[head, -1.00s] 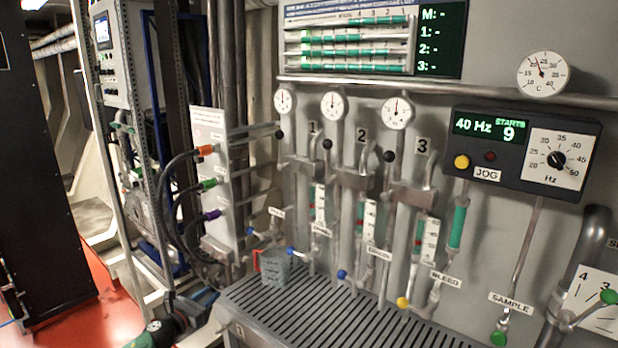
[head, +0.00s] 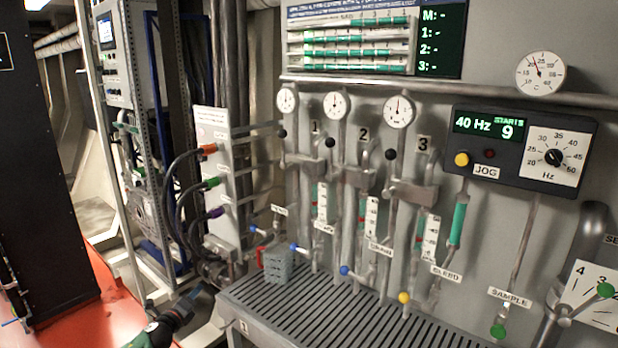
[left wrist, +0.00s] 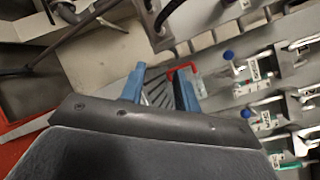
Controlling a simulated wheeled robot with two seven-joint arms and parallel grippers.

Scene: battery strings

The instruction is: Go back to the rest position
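My left gripper (head: 190,300) is low at the left of the head view, left of the slatted bench and apart from it. In the left wrist view its two blue fingers (left wrist: 160,88) stand apart with nothing held between them. A grey cup (head: 279,263) with a red handle stands on the far left end of the bench. The red handle also shows in the left wrist view (left wrist: 181,67), beyond the fingertips. My right gripper is in neither view.
The slatted bench (head: 330,322) runs along the wall. Above it are valves, gauges and a control box (head: 520,150) reading 40 Hz. A white panel with coloured hose plugs (head: 212,160) stands behind my left gripper. Red floor (head: 110,310) lies open at the left.

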